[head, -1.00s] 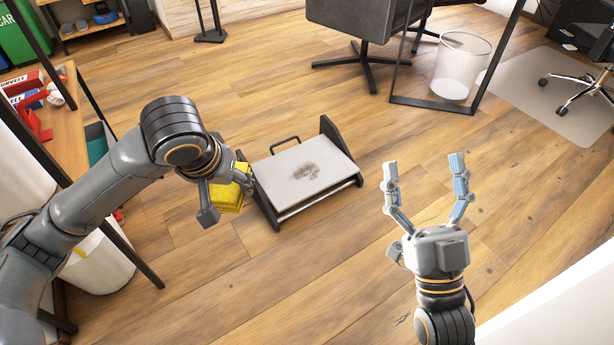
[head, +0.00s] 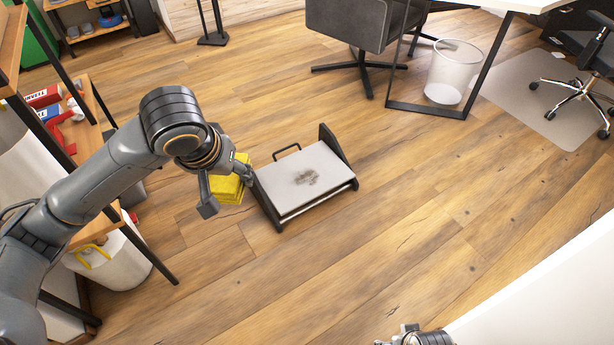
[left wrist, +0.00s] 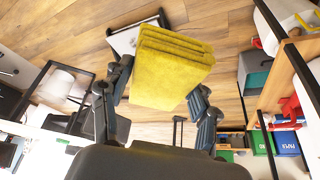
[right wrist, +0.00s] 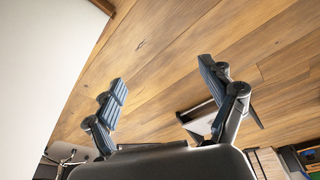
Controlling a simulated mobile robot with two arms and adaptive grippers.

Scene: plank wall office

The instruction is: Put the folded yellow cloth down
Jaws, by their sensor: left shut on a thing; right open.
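The folded yellow cloth (head: 229,184) is in my left gripper (head: 226,186), left of the footrest-like stand in the head view. In the left wrist view the cloth (left wrist: 172,68) shows as a thick stack of layers between the fingers of the left gripper (left wrist: 158,95). The stand (head: 303,178) is on the floor, with a pale top that has a dark smudge on it. My right gripper (right wrist: 160,90) is open and empty in the right wrist view. Only a bit of it shows at the bottom edge of the head view.
A wooden shelf unit (head: 92,103) with red and white boxes stands at the left. A white bin (head: 112,262) is below it. A wire waste basket (head: 452,72) and office chairs are at the back. The wooden floor (head: 400,190) right of the stand is clear.

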